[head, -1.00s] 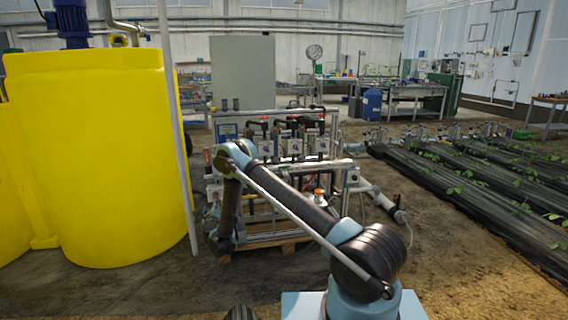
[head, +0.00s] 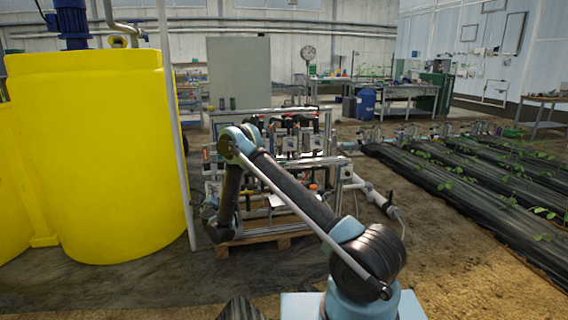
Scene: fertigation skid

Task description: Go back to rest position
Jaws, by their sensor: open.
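My arm rises from its light blue base at the bottom of the head view, reaches up and left to a raised elbow, then bends down to a dark wrist. The wrist hangs in front of the left side of the fertigation skid (head: 262,234). I cannot make out my gripper's fingers; they are hidden beyond the wrist. No held object shows. The skid has a metal frame with several valves and pipes on a wooden pallet, and my arm covers part of it.
A large yellow tank (head: 100,160) stands at left, with a thin grey post (head: 178,130) beside it. A grey cabinet (head: 239,74) stands behind the skid. Black-covered plant beds (head: 470,185) run along the right.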

